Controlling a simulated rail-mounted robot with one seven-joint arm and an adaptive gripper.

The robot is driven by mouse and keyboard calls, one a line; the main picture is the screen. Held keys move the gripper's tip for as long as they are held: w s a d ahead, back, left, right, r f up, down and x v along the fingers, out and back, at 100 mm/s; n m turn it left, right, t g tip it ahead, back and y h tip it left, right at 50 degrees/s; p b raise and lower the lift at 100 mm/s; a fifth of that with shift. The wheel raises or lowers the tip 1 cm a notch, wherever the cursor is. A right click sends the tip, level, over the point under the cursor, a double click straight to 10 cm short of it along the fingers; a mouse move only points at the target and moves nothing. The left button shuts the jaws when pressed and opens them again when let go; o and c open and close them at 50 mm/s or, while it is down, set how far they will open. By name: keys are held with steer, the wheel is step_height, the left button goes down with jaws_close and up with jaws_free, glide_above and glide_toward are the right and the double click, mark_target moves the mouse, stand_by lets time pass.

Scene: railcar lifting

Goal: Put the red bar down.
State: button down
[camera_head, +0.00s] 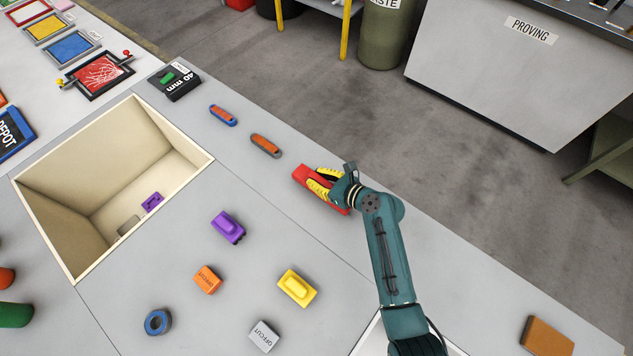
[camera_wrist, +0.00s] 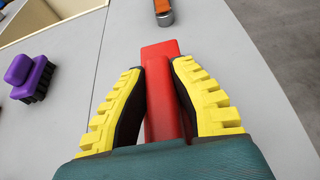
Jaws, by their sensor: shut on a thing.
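The red bar (camera_head: 303,175) is near the right edge of the grey worktop, at the middle of the head view. In the wrist view the red bar (camera_wrist: 160,62) runs lengthwise between the fingers, its far end sticking out ahead of them. My gripper (camera_head: 322,186) has yellow ridged fingers with dark inner pads. In the wrist view my gripper (camera_wrist: 157,75) is shut on the bar's narrow raised part. The bar is at or just above the worktop; I cannot tell whether it touches.
An open bin (camera_head: 190,170) is sunk at left.

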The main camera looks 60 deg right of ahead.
steer(key=shift+f, duration=0.6)
steer(key=shift+r, duration=0.1)
steer(key=c, duration=1.3)
jaws_free()
steer(key=shift+f, duration=0.2)
steer(key=shift+o, duration=1.3)
